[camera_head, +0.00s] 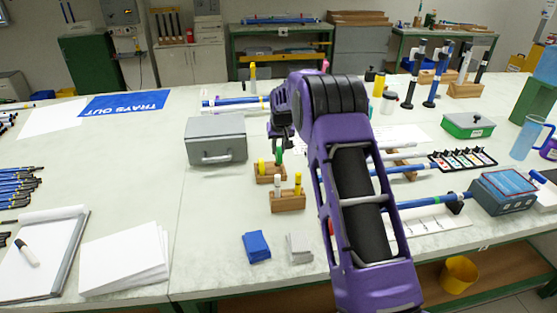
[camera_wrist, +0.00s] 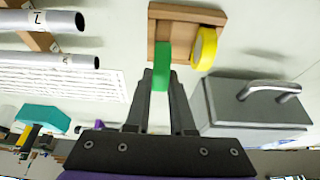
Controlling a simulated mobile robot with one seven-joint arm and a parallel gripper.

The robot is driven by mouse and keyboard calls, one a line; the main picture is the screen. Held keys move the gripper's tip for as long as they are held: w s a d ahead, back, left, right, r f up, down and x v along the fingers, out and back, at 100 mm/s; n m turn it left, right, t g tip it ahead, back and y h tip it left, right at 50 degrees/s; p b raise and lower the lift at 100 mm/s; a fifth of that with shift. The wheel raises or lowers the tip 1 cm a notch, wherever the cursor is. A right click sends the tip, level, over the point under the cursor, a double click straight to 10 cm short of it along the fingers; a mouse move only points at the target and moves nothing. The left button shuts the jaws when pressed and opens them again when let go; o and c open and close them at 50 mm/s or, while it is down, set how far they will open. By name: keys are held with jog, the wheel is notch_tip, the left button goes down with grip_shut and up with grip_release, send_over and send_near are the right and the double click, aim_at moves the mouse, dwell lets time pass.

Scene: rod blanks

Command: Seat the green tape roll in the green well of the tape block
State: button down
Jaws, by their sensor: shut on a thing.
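My gripper (camera_head: 280,146) is shut on the green tape roll (camera_head: 278,158), which also shows in the wrist view (camera_wrist: 163,66) between the fingertips (camera_wrist: 161,82). The roll is over one side of the wooden tape block (camera_head: 268,179), beside the yellow roll (camera_head: 261,167) that stands in it. In the wrist view the block (camera_wrist: 188,14) shows behind the green roll, with the yellow roll (camera_wrist: 205,48) to its right. The green roll hides the green well. I cannot tell whether the roll's lower edge is in the well or just above it.
A second wooden block (camera_head: 288,204) with a white and a yellow piece stands just in front. A grey metal box (camera_head: 216,140) stands close to the left, also in the wrist view (camera_wrist: 245,103). Blue and grey pads lie nearer the front edge. Rods lie to the right.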

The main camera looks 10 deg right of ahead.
aim_at(279, 158)
notch_tip(279, 158, down, 4)
jog(key=shift+f, duration=0.1)
jog(key=shift+f, duration=0.1)
jog(key=c, duration=0.8)
grip_release()
jog(key=shift+o, duration=0.2)
jog(key=shift+r, duration=0.25)
jog(key=v, duration=1.1)
jog(key=shift+s+r, duration=0.15)
jog(key=shift+r, duration=0.25)
